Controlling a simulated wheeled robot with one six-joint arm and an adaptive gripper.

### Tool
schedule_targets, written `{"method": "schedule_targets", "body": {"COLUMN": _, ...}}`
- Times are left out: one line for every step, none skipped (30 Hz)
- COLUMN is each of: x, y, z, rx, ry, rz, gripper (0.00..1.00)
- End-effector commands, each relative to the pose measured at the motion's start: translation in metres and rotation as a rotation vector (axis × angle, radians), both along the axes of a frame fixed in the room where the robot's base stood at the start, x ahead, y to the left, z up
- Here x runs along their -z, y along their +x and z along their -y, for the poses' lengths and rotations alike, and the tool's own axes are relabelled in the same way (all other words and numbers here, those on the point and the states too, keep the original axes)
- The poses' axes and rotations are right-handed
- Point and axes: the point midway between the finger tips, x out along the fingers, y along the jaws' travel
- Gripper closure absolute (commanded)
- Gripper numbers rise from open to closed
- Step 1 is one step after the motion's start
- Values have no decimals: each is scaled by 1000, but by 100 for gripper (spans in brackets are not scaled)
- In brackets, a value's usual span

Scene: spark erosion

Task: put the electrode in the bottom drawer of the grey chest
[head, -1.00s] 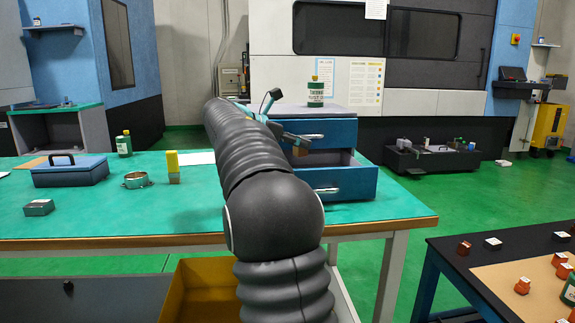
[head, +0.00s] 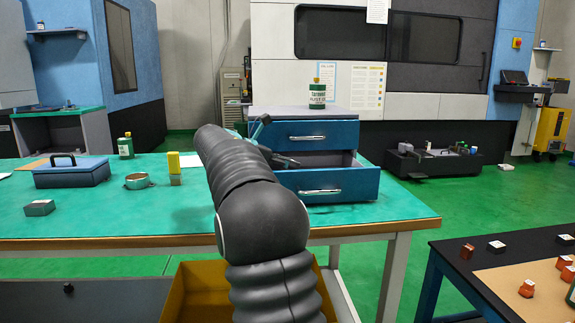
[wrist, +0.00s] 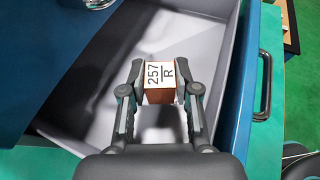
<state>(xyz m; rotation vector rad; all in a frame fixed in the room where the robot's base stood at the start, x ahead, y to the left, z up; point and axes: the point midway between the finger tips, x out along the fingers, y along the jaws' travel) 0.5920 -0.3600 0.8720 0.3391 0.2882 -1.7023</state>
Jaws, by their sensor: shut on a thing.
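The electrode is a small copper-brown block with a pale label reading 257 R (wrist: 160,78) in the wrist view. My gripper (wrist: 159,86) is shut on it, one finger on each side. It is over the pale grey interior of the open bottom drawer (wrist: 205,65); I cannot tell whether it touches the floor. In the head view the chest (head: 345,115) has a grey top and blue drawer fronts. Its bottom drawer (head: 345,182) is pulled out and the upper drawer (head: 350,132) is shut. My gripper (head: 287,162) reaches into the opening there, and the electrode is hidden.
A green bottle (head: 317,92) stands on the chest. A yellow bin (head: 190,295) is below.

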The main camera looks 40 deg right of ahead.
Motion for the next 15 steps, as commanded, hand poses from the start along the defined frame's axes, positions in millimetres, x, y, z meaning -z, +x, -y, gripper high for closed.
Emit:
{"method": "schedule_targets", "body": {"x": 0, "y": 0, "z": 0, "rx": 0, "ry": -1, "rz": 0, "gripper": 100}}
{"method": "schedule_targets", "body": {"x": 1, "y": 0, "z": 0, "rx": 0, "ry": -1, "rz": 0, "gripper": 100}}
{"method": "schedule_targets", "body": {"x": 2, "y": 0, "z": 0, "rx": 0, "ry": -1, "rz": -1, "gripper": 100}}
{"method": "schedule_targets", "body": {"x": 3, "y": 0, "z": 0, "rx": 0, "ry": -1, "rz": -1, "gripper": 100}}
{"method": "schedule_targets", "body": {"x": 4, "y": 0, "z": 0, "rx": 0, "ry": -1, "rz": -1, "gripper": 100}}
{"method": "schedule_targets", "body": {"x": 5, "y": 0, "z": 0, "rx": 0, "ry": -1, "rz": -1, "gripper": 100}}
{"method": "schedule_targets", "body": {"x": 6, "y": 0, "z": 0, "rx": 1, "ry": -1, "rz": -1, "gripper": 100}}
{"method": "schedule_targets", "body": {"x": 7, "y": 0, "z": 0, "rx": 0, "ry": -1, "rz": -2, "gripper": 100}}
{"method": "schedule_targets", "body": {"x": 8, "y": 0, "z": 0, "rx": 0, "ry": 0, "rz": -2, "gripper": 100}}
{"method": "schedule_targets", "body": {"x": 9, "y": 0, "z": 0, "rx": 1, "ry": 0, "rz": -3, "gripper": 100}}
{"method": "schedule_targets", "body": {"x": 11, "y": 0, "z": 0, "rx": 1, "ry": 1, "rz": -3, "gripper": 100}}
{"method": "schedule_targets", "body": {"x": 12, "y": 0, "z": 0, "rx": 0, "ry": 2, "rz": -4, "gripper": 100}}
{"method": "schedule_targets", "body": {"x": 13, "y": 0, "z": 0, "rx": 1, "ry": 2, "rz": -5, "gripper": 100}}
{"method": "schedule_targets", "body": {"x": 15, "y": 0, "z": 0, "rx": 1, "ry": 3, "rz": -5, "gripper": 100}}
{"method": "schedule_targets", "body": {"x": 16, "y": 0, "z": 0, "rx": 0, "ry": 3, "rz": -6, "gripper": 100}}
